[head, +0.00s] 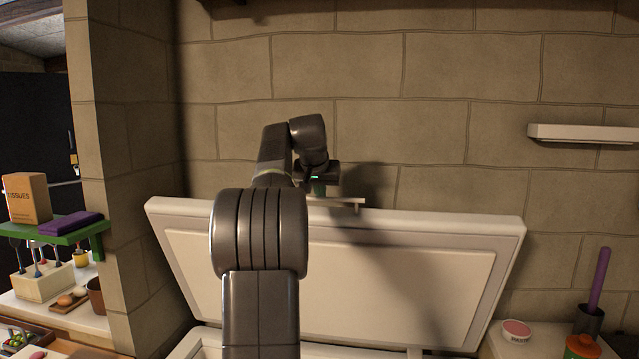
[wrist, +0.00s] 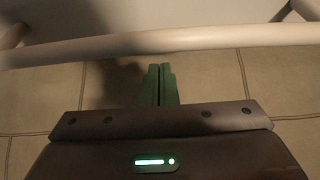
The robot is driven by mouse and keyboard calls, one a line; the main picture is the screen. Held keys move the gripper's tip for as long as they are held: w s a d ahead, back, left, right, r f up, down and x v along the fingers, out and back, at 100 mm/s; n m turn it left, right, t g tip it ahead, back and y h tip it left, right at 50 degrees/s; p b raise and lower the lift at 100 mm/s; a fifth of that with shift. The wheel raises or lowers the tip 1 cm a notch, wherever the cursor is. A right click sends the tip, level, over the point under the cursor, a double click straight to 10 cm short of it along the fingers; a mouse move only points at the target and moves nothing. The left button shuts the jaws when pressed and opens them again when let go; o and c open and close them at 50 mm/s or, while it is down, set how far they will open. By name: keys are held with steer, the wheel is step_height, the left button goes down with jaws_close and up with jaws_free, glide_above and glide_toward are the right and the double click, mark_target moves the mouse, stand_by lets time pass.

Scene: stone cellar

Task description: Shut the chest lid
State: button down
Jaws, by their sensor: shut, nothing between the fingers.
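The chest lid (head: 420,290) is a cream panel standing open, tilted up near the stone wall. A pale bar (head: 340,202), which looks like a handle, sits at its top edge. The bar (wrist: 220,40) crosses the upper part of the wrist view. The chest rim (head: 200,345) shows at the bottom of the head view; the inside is mostly hidden. My gripper (head: 319,188) is at the lid's top edge by the bar. Its green fingers (wrist: 160,84) are shut and empty, with tips close to the bar; I cannot tell whether they touch.
The stone wall (head: 470,90) is close behind the lid. A white shelf (head: 580,133) is on the wall at right. A counter at lower right holds a round tin (head: 516,330) and a purple-handled tool (head: 599,280). A tissue box (head: 27,198) stands on a green shelf at left.

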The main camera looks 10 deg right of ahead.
steer(key=shift+s+a, duration=0.3)
steer(key=shift+s, duration=0.45)
steer(key=shift+s+a+f, duration=0.2)
steer(key=shift+s+f, duration=0.1)
steer(key=shift+s, duration=0.2)
steer(key=shift+f+b, duration=0.1)
steer(key=shift+b, duration=0.2)
